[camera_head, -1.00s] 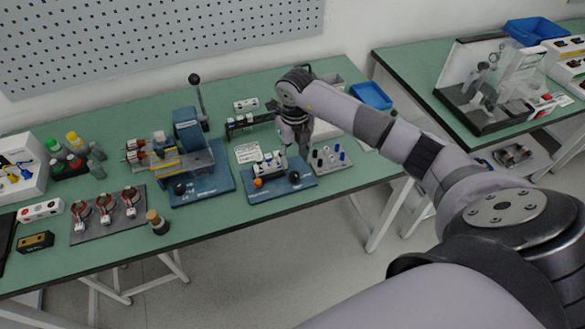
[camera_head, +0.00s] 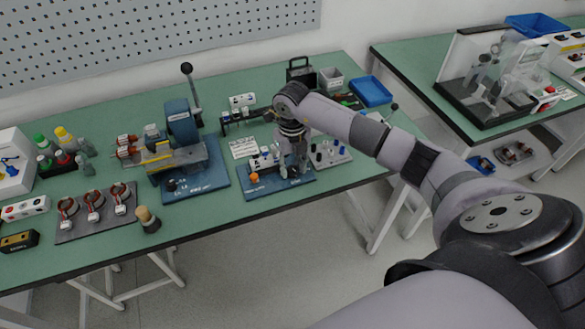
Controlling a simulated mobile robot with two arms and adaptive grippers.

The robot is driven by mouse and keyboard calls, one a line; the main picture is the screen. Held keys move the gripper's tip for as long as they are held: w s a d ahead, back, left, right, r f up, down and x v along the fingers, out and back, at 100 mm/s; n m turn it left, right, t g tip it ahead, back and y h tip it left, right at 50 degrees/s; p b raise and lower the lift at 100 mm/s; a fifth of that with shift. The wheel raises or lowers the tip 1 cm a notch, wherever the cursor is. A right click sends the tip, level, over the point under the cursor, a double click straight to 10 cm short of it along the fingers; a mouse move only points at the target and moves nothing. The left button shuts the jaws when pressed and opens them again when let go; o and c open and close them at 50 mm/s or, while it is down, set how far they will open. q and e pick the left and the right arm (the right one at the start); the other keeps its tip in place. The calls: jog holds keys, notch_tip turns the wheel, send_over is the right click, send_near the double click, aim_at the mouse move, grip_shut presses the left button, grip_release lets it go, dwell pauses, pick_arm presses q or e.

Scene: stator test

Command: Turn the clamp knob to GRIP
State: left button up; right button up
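A blue fixture plate (camera_head: 272,190) lies near the table's front edge, with a metal block and an orange knob (camera_head: 253,177) on its left part. My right arm reaches over it from the right. My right gripper (camera_head: 294,168) points down at the right part of this plate, where a small dark knob (camera_head: 293,173) sits. The fingertips are at or just above that knob. They are too small to tell whether they touch it or are open or shut. Any lettering by the knob is unreadable. My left gripper is not in view.
A larger blue machine (camera_head: 183,125) with an upright black-balled lever stands to the left. A grey plate (camera_head: 325,156) with small pegs lies close on the right. Stators on a dark tray (camera_head: 95,212) and a wooden-topped tool (camera_head: 147,219) are at the front left.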

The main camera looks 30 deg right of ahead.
aim_at(292, 168)
jog(key=c, duration=0.6)
jog(key=shift+r+m+p, duration=0.1)
jog(key=shift+m+p, duration=0.4)
jog(key=shift+m, duration=1.7)
jog(key=o, duration=0.9)
jog(key=shift+p, duration=0.3)
notch_tip(292, 168, up, 6)
jog(key=p, duration=0.4)
